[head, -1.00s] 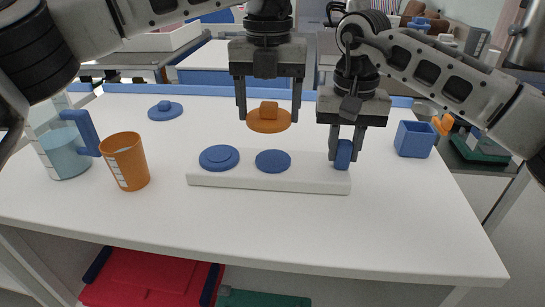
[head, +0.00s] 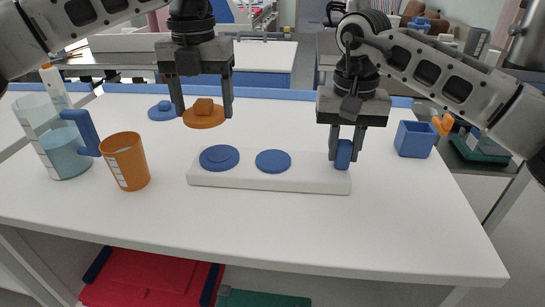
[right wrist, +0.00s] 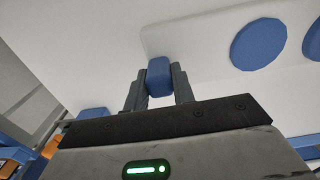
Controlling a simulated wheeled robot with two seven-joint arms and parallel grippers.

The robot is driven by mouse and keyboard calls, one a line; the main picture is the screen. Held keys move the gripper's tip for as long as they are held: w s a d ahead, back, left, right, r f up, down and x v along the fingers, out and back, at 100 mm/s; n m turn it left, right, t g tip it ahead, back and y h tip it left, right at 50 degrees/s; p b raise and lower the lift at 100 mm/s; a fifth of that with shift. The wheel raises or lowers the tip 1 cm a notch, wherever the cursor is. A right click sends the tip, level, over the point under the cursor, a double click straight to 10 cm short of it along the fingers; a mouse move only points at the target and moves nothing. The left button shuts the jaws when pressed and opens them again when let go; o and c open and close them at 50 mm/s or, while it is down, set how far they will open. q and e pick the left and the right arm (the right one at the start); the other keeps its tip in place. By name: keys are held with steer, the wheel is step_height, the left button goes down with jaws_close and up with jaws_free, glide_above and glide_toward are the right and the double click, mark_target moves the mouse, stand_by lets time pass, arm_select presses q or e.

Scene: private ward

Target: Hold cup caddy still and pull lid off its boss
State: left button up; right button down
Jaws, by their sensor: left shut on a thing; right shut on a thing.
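The cup caddy (head: 230,181) is a long white block on the table, with two round blue bosses (head: 219,157) (head: 273,161) on top and a blue post at its right end. My right gripper (head: 343,155) is shut on that post (right wrist: 159,77), which also shows in the right wrist view between the fingertips. The orange lid (head: 204,117) is a disc with a square knob. My left gripper (head: 203,110) is shut on the lid and holds it behind and above the caddy's left end, clear of both bosses.
An orange cup (head: 125,162) and a clear jug with a blue handle (head: 68,150) stand left of the caddy. A blue lid (head: 162,110) lies at the back left. A blue open box (head: 414,139) stands at the right. The table front is clear.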

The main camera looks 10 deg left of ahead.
steer(key=shift+f, duration=0.2)
steer(key=c, duration=1.1)
jaws_free()
steer(key=shift+r, duration=0.1)
